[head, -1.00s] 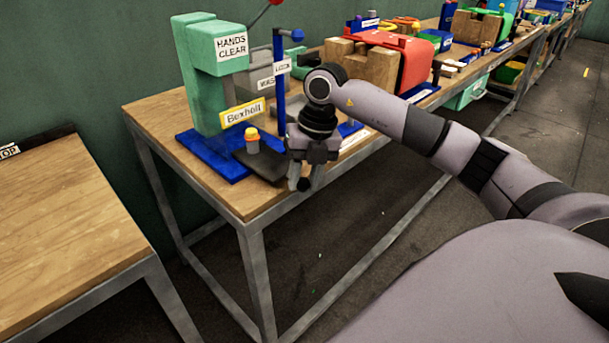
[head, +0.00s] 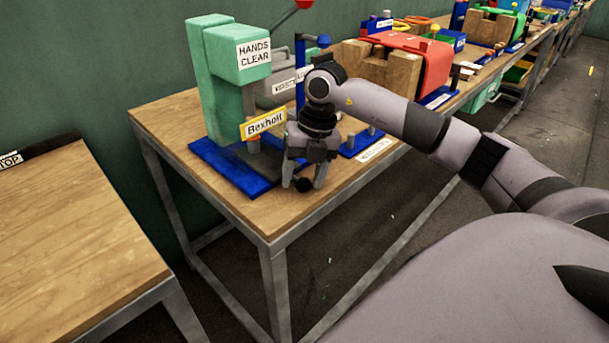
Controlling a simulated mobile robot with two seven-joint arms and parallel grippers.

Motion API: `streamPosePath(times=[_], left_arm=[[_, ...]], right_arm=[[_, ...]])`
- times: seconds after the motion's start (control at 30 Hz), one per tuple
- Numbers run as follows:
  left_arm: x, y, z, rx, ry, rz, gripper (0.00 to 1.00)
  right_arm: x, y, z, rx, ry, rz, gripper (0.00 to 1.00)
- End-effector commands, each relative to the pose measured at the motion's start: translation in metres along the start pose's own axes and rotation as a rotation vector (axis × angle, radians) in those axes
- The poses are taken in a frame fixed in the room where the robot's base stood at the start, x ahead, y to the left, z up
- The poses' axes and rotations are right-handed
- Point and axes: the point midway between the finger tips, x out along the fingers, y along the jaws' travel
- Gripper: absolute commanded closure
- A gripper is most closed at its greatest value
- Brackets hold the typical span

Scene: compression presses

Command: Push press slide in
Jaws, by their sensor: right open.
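The press is a green C-shaped frame (head: 217,85) with a "HANDS CLEAR" label, standing on a blue base (head: 232,172) at the table's near left corner. Its dark grey slide (head: 264,164) lies low on the base, largely within the press's outline. A grey stub (head: 253,147) shows beneath the yellow "Bexholt" sign (head: 264,124); the slide's coloured knob top is not visible. My right gripper (head: 303,180) points down, open and empty, at the right front of the slide. It covers part of the slide, so contact cannot be told. My left gripper is out of view.
The wooden table (head: 170,115) holds a blue post (head: 300,75) and a red press (head: 425,60) further right. A lever with a red knob (head: 305,4) rises behind. Another table (head: 75,225) stands at left, across a gap.

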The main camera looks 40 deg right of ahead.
Motion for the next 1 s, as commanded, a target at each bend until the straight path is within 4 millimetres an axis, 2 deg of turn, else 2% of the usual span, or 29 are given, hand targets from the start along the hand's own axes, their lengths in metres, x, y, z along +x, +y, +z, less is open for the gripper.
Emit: streamPosePath(times=[0.27,0.7,1.0], left_arm=[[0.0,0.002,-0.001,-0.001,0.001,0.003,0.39],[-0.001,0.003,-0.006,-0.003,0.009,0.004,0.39],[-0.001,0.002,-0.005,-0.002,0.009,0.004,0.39]], right_arm=[[-0.002,0.0,-0.002,-0.004,0.006,-0.002,0.42],[-0.064,0.0,0.0,-0.003,0.002,0.0,0.42],[-0.071,0.0,-0.001,-0.003,0.004,-0.002,0.42]])
